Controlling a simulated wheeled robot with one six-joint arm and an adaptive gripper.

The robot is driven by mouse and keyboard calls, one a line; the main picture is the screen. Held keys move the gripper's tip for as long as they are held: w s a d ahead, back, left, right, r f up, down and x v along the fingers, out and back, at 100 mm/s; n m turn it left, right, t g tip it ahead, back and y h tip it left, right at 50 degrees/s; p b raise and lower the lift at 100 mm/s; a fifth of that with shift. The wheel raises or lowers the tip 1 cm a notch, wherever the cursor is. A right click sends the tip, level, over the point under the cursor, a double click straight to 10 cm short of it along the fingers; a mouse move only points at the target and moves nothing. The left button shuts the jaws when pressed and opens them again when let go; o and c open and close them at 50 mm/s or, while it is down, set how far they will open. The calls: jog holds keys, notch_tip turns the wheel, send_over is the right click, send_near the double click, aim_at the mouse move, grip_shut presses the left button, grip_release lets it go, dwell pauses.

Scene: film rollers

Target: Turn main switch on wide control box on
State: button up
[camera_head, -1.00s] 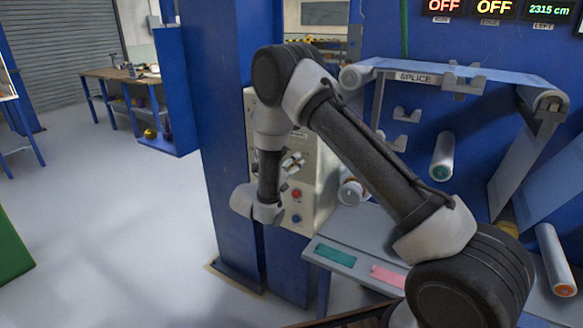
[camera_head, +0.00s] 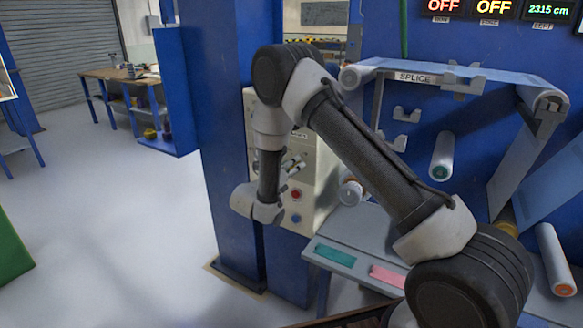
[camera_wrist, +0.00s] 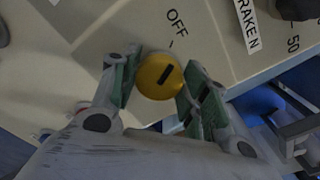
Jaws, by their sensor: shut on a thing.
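The beige control box (camera_head: 316,200) is mounted by the blue column in the head view, partly hidden by my arm. In the wrist view, a round yellow knob (camera_wrist: 160,76) with a short black bar sits on the beige panel (camera_wrist: 120,25). The "OFF" label (camera_wrist: 176,22) is just beyond it, with a small tick mark. The bar lies tilted, and I cannot tell exactly which mark it points to. My gripper (camera_wrist: 157,88) is shut on the knob, with one green-padded finger on each side. In the head view, the gripper (camera_head: 294,164) is at the box's front, small and partly hidden.
A red button (camera_head: 296,194) and a blue button (camera_head: 296,218) lie below the gripper on the box. The splice table (camera_head: 345,258) and rollers (camera_head: 443,156) stand right. Open floor (camera_head: 110,220) lies left.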

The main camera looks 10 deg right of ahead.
jog(key=m, duration=1.2)
jog(key=shift+s, duration=0.1)
jog(key=shift+m, duration=0.3)
dwell(0.3)
jog(key=o, duration=1)
jog(key=v, duration=1.2)
jog(key=shift+d, duration=0.1)
